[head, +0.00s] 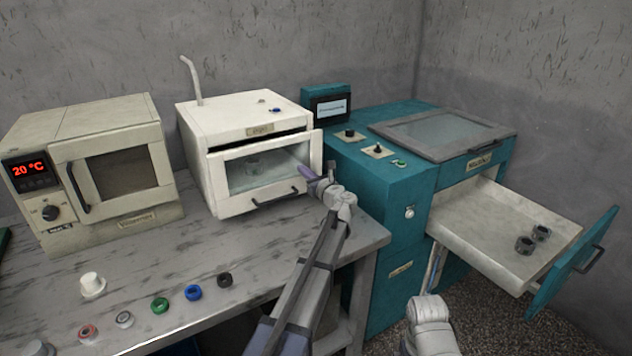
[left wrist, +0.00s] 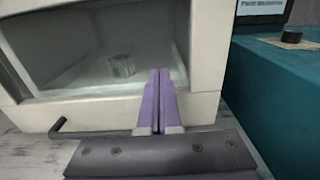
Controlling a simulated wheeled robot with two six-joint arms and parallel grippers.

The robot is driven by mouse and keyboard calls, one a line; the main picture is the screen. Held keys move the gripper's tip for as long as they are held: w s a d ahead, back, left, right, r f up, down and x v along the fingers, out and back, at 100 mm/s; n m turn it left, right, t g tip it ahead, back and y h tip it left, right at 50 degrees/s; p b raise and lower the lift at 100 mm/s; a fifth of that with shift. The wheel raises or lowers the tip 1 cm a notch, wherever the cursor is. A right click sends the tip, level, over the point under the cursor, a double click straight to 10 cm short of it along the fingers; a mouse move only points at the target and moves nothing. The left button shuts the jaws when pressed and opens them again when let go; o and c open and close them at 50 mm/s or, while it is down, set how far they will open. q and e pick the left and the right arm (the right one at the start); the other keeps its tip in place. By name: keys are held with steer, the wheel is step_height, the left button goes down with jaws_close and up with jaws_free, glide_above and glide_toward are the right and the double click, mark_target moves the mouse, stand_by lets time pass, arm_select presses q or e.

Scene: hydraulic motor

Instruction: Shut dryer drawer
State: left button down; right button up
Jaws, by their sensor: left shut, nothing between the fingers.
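The white box-shaped machine (head: 245,118) in the middle of the bench has a glass-fronted drawer (head: 213,174) that stands a little out, with a dark gap above its front. A small ring-like part (head: 253,164) shows through the glass, and it also shows in the left wrist view (left wrist: 122,66). The drawer's dark handle (head: 275,199) is at the lower front. My left gripper (head: 304,172) is shut and empty, its purple fingers at the right side of the drawer front. Whether they touch it, I cannot tell. My right gripper is out of view.
A teal machine (head: 385,190) stands to the right, its wide drawer (head: 480,235) pulled out with dark parts (head: 525,244) inside. A white oven (head: 120,165) reading 20 °C stands left. Several small rings and caps, including a green one (head: 159,305), lie along the bench front.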

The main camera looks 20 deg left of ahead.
arm_select(q)
steer(key=x, duration=0.4)
steer(key=shift+w+a, duration=0.1)
steer(key=shift+w, duration=0.05)
steer(key=shift+w+a, duration=0.2)
steer(key=shift+w+a+r, duration=0.1)
steer(key=shift+r, duration=0.05)
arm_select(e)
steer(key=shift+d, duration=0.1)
